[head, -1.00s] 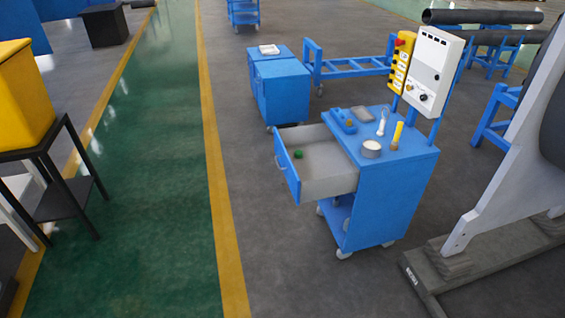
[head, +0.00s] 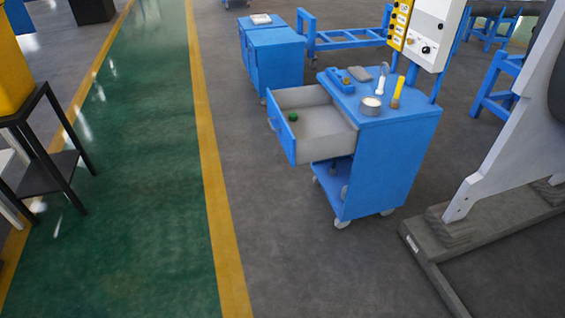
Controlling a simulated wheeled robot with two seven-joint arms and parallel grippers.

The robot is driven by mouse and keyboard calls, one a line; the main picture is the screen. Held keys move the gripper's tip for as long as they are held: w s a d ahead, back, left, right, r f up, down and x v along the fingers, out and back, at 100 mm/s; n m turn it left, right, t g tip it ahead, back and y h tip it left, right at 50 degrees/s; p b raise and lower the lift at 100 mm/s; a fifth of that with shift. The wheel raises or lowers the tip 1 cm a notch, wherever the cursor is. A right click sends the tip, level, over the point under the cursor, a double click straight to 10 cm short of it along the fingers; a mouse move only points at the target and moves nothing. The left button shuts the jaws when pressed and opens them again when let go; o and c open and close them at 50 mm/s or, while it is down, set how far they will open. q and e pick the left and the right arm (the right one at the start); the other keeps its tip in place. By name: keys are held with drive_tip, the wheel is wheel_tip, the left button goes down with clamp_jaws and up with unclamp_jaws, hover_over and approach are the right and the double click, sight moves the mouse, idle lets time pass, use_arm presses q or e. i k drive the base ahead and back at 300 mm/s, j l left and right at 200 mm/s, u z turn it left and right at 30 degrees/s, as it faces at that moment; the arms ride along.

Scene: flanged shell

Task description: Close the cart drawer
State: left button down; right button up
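The blue cart (head: 378,165) stands on wheels right of the middle in the head view. Its top drawer (head: 322,121) is pulled well out toward the left, with a blue front (head: 281,135) and a pale grey inside. A small green item (head: 293,116) lies in the drawer near its front. The drawer's handle side faces left, partly turned from view. Neither of my grippers shows in the head view.
Tools, a round tin (head: 371,106) and a control box (head: 433,36) are on the cart. A grey stand (head: 500,160) with a floor beam is at right. A black table (head: 45,155) stands at left. The green lane (head: 130,200) and the floor before the cart are clear.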

sight(323, 129)
drive_tip(key=i+j+z, duration=0.2)
drive_tip(key=i, duration=0.35)
drive_tip(key=i+j+z, duration=0.2)
drive_tip(key=i, duration=0.3)
drive_tip(key=i+j+z, duration=0.25)
drive_tip(key=i+j, duration=0.15)
drive_tip(key=i, duration=0.1)
